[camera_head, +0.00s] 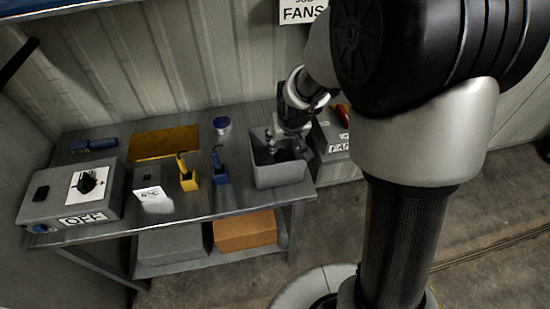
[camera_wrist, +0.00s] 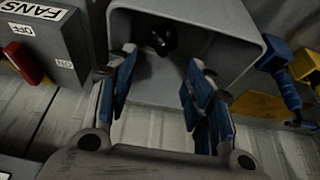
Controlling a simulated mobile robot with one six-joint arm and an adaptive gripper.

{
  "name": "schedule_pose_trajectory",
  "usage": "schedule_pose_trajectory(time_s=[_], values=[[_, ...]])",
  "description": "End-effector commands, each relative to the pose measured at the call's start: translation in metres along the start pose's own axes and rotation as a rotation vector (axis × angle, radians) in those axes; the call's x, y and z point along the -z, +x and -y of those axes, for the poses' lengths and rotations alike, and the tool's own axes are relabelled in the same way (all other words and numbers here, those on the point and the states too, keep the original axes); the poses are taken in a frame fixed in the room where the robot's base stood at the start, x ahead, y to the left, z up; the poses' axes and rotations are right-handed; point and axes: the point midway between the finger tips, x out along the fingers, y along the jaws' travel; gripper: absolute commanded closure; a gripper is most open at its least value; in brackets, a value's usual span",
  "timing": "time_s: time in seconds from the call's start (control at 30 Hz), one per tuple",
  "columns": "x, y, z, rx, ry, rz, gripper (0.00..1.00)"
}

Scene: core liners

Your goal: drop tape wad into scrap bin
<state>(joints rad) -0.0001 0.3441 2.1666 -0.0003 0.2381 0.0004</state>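The grey open-topped scrap bin (camera_head: 278,178) stands at the right end of the metal table. Its wall also shows in the wrist view (camera_wrist: 225,45). A small dark lump (camera_wrist: 162,40), which looks like the tape wad, lies inside the bin in the wrist view. My gripper (camera_wrist: 161,65) has its blue-padded fingers spread apart with nothing between them. In the head view my gripper (camera_head: 276,146) points down at the bin's opening. The lump is beyond the fingertips and apart from them. The lump cannot be made out in the head view.
A yellow holder (camera_head: 188,180) and a blue holder (camera_head: 220,174) stand left of the bin. A grey FANS box (camera_head: 335,140) with a red switch is close on its right.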

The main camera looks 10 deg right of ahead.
Motion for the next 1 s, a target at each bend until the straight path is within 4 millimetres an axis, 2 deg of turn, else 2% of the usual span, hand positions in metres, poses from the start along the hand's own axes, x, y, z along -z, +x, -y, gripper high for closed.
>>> schedule_pose_trajectory(time_s=[0.17,0.47,0.57,0.67,1.0], values=[[0.000,0.000,0.000,0.000,0.000,0.000,0.39],[0.000,-0.001,0.000,0.000,0.000,0.000,0.39],[0.001,-0.008,0.000,0.000,0.000,-0.003,0.39],[0.002,-0.022,0.000,0.000,0.000,-0.006,0.39],[0.001,-0.093,0.000,0.000,0.000,-0.005,0.39]])
